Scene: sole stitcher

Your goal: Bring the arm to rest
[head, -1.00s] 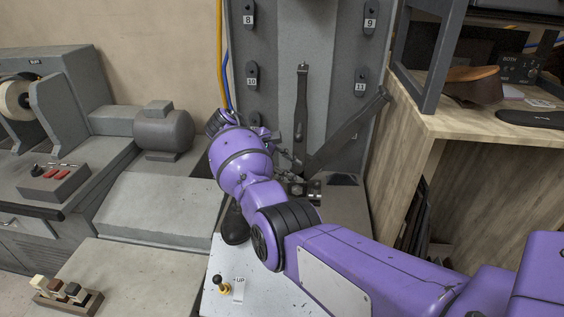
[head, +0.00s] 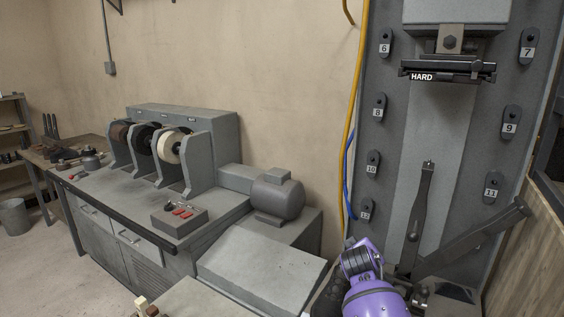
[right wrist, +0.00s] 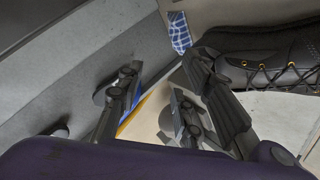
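My right arm is the purple one at the lower right of the head view; only its end part shows there, in front of the foot of the tall grey machine (head: 387,62). In the right wrist view my right gripper (right wrist: 155,98) has its two dark fingers apart, with nothing between them. A black shoe or boot (right wrist: 262,62) with laces and brass eyelets lies to the right of the fingers. I cannot tell whether the right finger touches it. My left gripper is in neither view.
A grey bench with polishing wheels (head: 168,147), a motor (head: 279,194) and a red-switch box (head: 180,218) runs along the left wall. The machine has a slanted dark bar (head: 475,240) near the arm. A wooden panel (head: 522,235) stands at the right. A bin (head: 14,217) is far left.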

